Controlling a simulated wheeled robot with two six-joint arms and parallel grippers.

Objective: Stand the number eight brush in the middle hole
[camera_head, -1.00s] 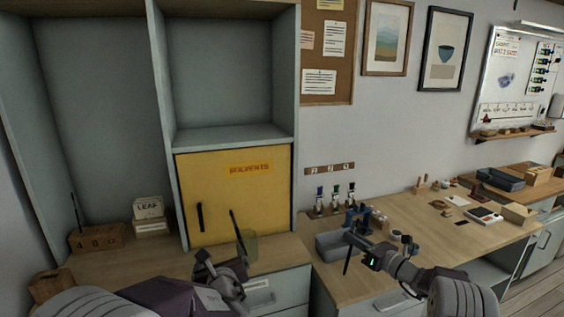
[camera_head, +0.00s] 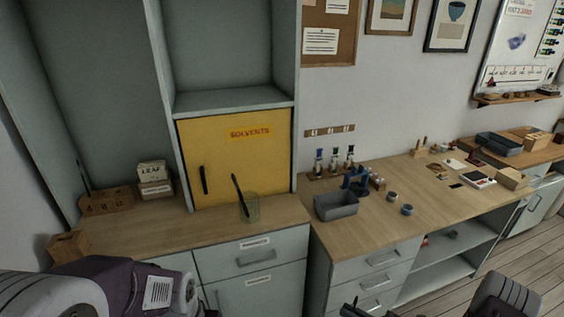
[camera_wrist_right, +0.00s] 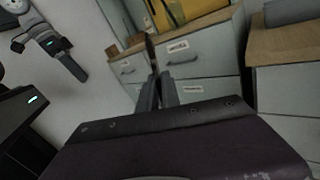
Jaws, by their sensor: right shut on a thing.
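The wooden block with holes (camera_head: 107,200) sits on the counter at the left in the head view. A dark brush (camera_head: 84,177) stands in its left hole; its middle hole looks empty. My right gripper (camera_head: 352,309) is at the bottom edge of the head view, in front of the drawers. In the right wrist view its fingers (camera_wrist_right: 158,92) are shut on a slim dark brush (camera_wrist_right: 151,52), which points up between them. Any number on this brush cannot be read. In the wrist view, part of my other arm shows at upper left, its jaws unclear.
A greenish glass jar (camera_head: 250,208) with another dark brush stands before the yellow solvents cabinet (camera_head: 236,165). Small labelled boxes (camera_head: 154,178) are right of the block. A grey tray (camera_head: 336,205) is on the right bench.

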